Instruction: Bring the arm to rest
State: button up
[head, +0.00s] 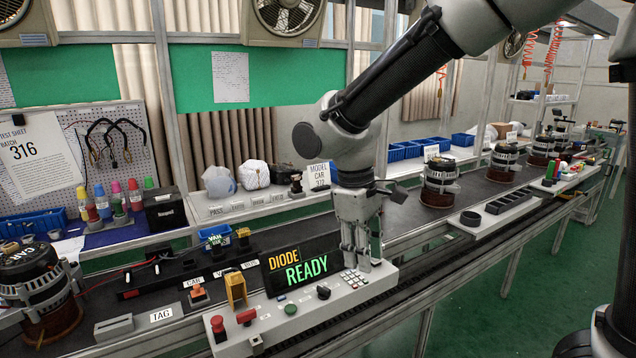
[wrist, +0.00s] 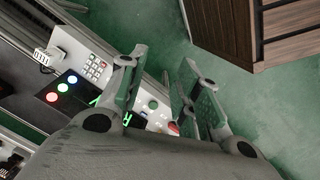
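My arm reaches in from the upper right of the head view and bends down at the elbow. My gripper (head: 361,258) points down above the right end of the grey control panel (head: 330,310), close to its keypad. In the wrist view my gripper (wrist: 163,85) shows two fingers apart with nothing between them, so it is open and empty. The display (head: 303,268) on the panel reads "DIODE READY". Whether the fingertips touch the panel is hard to tell; in the wrist view the panel (wrist: 85,45) lies beyond them.
An alternator (head: 32,285) stands at the far left, and another (head: 440,181) stands right of my gripper on the line. A yellow clip-like part (head: 236,290) and a red button (head: 217,324) stand up on the panel.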

jog(key=s+d+r+m+t, duration=0.1)
jog(key=s+d+r+m, duration=0.1)
jog(key=d, duration=0.7)
jog(key=s+d+r+m+t+y, duration=0.1)
jog(key=s+d+r+m+t, duration=0.1)
jog(key=s+d+m, duration=0.3)
jog(key=s+d+r+m+t, duration=0.1)
jog(key=s+d+r+m, duration=0.2)
jog(key=d, duration=1.1)
jog(key=shift+s+r+m+t+y, duration=0.35)
jog(key=shift+s+r, duration=0.3)
jog(key=shift+s, duration=0.45)
